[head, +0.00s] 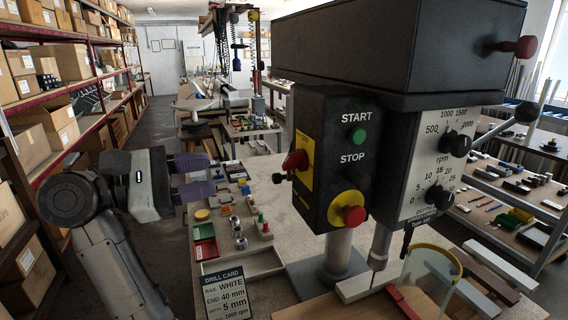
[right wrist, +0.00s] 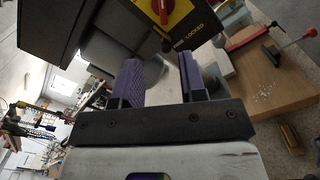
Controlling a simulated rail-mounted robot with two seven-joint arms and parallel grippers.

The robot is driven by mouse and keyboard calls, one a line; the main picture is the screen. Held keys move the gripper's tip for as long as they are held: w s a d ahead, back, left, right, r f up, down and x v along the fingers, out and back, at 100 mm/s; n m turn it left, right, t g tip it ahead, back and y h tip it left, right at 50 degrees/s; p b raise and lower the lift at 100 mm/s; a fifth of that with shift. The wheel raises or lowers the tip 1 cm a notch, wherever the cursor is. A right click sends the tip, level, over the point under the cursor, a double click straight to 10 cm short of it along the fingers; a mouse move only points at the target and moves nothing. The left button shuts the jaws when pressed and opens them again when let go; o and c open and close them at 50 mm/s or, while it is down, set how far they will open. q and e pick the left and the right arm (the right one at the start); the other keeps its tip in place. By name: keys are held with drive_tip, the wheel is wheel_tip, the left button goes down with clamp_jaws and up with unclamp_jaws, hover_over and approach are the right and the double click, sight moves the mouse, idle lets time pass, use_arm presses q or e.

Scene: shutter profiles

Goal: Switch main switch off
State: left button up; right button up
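The main switch (head: 295,161) is a red rotary knob on a yellow plate, on the left side of the drill press's dark control box. In the right wrist view the red knob (right wrist: 163,9) shows at the top, cut by the frame edge, with a label ending in "LOCKED". My right gripper (head: 209,176) is left of the switch in the head view, its purple fingers pointing at the box. Its fingers (right wrist: 160,72) are apart with nothing between them, and it does not touch the switch. My left gripper is not in view.
The box front has a green START button (head: 357,134) and a red stop button (head: 354,215). A clear guard (head: 432,280) stands by the drill. Open space separates gripper and switch.

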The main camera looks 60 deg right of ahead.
sight(284, 164)
drive_tip(key=shift+m, duration=0.5)
drive_tip(key=x, duration=1.3)
drive_tip(key=shift+s+d+f+p, duration=0.15)
drive_tip(key=shift+s+f+p, duration=0.15)
drive_tip(key=shift+s+p, duration=0.1)
clamp_jaws()
